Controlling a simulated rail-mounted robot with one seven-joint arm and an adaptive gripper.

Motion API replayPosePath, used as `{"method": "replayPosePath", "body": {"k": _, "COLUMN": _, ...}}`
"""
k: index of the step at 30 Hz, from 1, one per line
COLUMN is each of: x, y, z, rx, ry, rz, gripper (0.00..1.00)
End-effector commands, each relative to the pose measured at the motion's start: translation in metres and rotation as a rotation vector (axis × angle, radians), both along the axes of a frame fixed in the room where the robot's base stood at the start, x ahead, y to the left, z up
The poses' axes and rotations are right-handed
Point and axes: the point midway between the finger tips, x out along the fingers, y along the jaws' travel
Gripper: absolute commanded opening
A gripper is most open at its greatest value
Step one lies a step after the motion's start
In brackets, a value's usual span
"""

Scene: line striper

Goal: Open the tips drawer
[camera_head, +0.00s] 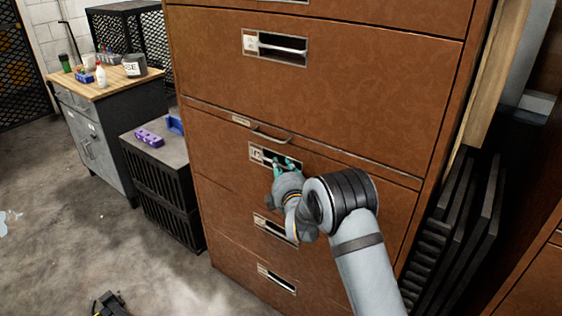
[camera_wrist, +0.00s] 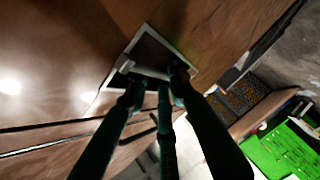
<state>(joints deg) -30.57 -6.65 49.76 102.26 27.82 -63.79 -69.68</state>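A tall brown cabinet holds a stack of drawers with recessed handles. My gripper (camera_head: 285,163) is at the handle recess of the drawer (camera_head: 225,150) just below the thin slide-out board. In the wrist view, my gripper's dark fingers (camera_wrist: 157,88) reach to the metal-framed recess (camera_wrist: 150,50) and overlap its pale handle bar (camera_wrist: 145,70). The fingertips are a little apart; I cannot tell whether they grip the bar. This drawer's front looks flush with the cabinet. Its label is partly hidden and unreadable, so I cannot confirm it is the tips drawer.
Another drawer with a handle (camera_head: 275,47) is above, and two lower handles (camera_head: 277,279) are below. A black crate-like stand (camera_head: 170,200) and a wood-topped workbench (camera_head: 110,85) stand left. Dark panels (camera_head: 455,230) lean at right. Floor at front left is mostly clear.

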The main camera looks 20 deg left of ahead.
Motion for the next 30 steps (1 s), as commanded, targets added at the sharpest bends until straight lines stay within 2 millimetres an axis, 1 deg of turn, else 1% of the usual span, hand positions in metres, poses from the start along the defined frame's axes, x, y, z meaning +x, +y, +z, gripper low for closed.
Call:
{"method": "replayPosePath", "body": {"k": 1, "x": 0.005, "y": 0.003, "z": 0.0, "rx": 0.0, "ry": -0.001, "rz": 0.0, "gripper": 0.23}}
{"method": "replayPosePath", "body": {"k": 6, "x": 0.015, "y": 0.008, "z": -0.002, "rx": 0.0, "ry": 0.0, "rz": 0.0, "gripper": 0.23}}
{"method": "replayPosePath", "body": {"k": 17, "x": 0.018, "y": 0.01, "z": -0.003, "rx": 0.0, "ry": 0.0, "rz": 0.001, "gripper": 0.23}}
{"method": "replayPosePath", "body": {"k": 27, "x": 0.018, "y": 0.01, "z": -0.003, "rx": 0.0, "ry": 0.0, "rz": 0.001, "gripper": 0.03}}
{"method": "replayPosePath", "body": {"k": 29, "x": 0.018, "y": 0.01, "z": -0.003, "rx": 0.0, "ry": 0.0, "rz": 0.001, "gripper": 0.0}}
{"method": "replayPosePath", "body": {"k": 30, "x": 0.018, "y": 0.01, "z": -0.003, "rx": 0.0, "ry": 0.0, "rz": 0.001, "gripper": 0.0}}
